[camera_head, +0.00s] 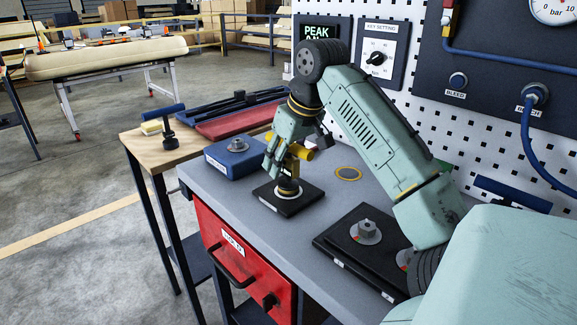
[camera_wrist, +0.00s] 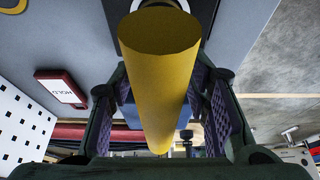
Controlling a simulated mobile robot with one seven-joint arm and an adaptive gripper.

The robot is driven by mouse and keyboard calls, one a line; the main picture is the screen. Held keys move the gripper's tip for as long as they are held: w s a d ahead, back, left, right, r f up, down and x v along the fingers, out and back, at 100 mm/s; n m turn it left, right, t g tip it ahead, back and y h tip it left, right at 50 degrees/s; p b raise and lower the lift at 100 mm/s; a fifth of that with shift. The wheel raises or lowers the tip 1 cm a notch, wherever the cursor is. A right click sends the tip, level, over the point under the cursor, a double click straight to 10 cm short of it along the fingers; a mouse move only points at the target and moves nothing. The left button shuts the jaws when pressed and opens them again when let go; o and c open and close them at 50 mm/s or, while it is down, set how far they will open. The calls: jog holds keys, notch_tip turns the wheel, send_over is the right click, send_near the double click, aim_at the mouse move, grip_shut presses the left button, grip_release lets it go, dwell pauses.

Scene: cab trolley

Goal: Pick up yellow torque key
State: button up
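The yellow torque key (camera_head: 300,153) stands upright on a small black square base (camera_head: 291,207) with a pale ring, on the grey bench. Its yellow crossbar sticks out to the right of my fingers. My gripper (camera_head: 284,160) is low over the key, pointing down. In the wrist view the yellow bar (camera_wrist: 160,70) lies lengthwise between my two fingers (camera_wrist: 165,110). The fingers stand apart, one on each side, and blue background shows between bar and pads near its far end.
A blue block (camera_head: 232,161) with a metal nut stands left of the key. A yellow-rimmed disc (camera_head: 348,173) lies flat behind. A pegboard wall (camera_head: 345,95) rises behind the bench.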

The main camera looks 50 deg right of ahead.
grip_shut()
dwell(0.3)
dwell(0.5)
